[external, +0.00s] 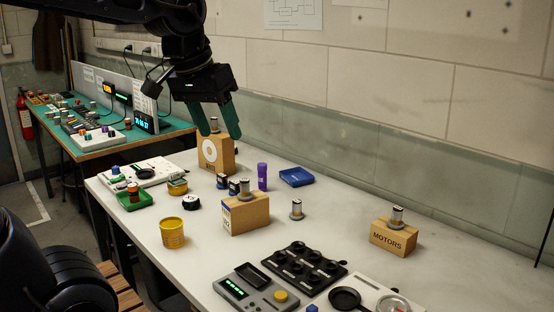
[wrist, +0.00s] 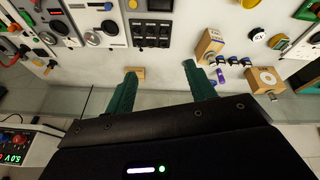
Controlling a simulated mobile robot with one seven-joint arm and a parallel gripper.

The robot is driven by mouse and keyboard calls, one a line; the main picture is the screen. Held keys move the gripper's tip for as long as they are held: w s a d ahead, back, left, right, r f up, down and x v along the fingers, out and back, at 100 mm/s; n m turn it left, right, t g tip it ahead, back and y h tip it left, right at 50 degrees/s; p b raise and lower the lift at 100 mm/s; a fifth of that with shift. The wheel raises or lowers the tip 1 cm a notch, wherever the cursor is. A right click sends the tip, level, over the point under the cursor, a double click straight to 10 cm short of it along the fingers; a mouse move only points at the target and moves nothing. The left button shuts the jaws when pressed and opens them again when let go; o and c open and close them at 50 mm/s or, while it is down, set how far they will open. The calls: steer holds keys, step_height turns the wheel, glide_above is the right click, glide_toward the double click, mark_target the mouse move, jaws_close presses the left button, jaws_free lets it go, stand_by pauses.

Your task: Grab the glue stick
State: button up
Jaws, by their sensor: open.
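The glue stick is most likely the upright purple cylinder (external: 262,176) on the white bench, just behind the middle wooden box. In the wrist view a small purple object (wrist: 221,77) shows to the right of my fingers, beside the same box. My gripper (external: 220,134) has green fingers, spread apart with nothing held between them. In the external view it hangs high, up and left of the purple cylinder, overlapping the box with a white disc. In the wrist view my gripper (wrist: 159,70) shows both fingers apart.
The middle wooden box (external: 246,214) carries a metal cylinder in front of the purple one. A box with a white disc (external: 216,153) stands to its left, a blue tray (external: 296,177) to its right. A yellow tin (external: 172,233) and a MOTORS box (external: 393,237) stand farther off.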

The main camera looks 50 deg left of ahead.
steer(key=w+a+n+g, duration=0.1)
steer(key=w+a+n, duration=0.45)
steer(key=w, duration=0.75)
steer(key=n+g, duration=0.3)
steer(key=n, duration=0.9)
glide_above(263, 176)
steer(key=w, duration=0.1)
steer(key=f, duration=2.3)
steer(key=shift+a, duration=0.35)
steer(key=shift+w+a+f, duration=0.1)
steer(key=shift+a+f, duration=0.05)
steer(key=shift+f, duration=0.35)
steer(key=shift+s+f, duration=0.2)
steer(key=shift+f, duration=4.95)
steer(key=c, duration=1)
steer(key=shift+c, duration=0.2)
steer(key=shift+r, duration=0.15)
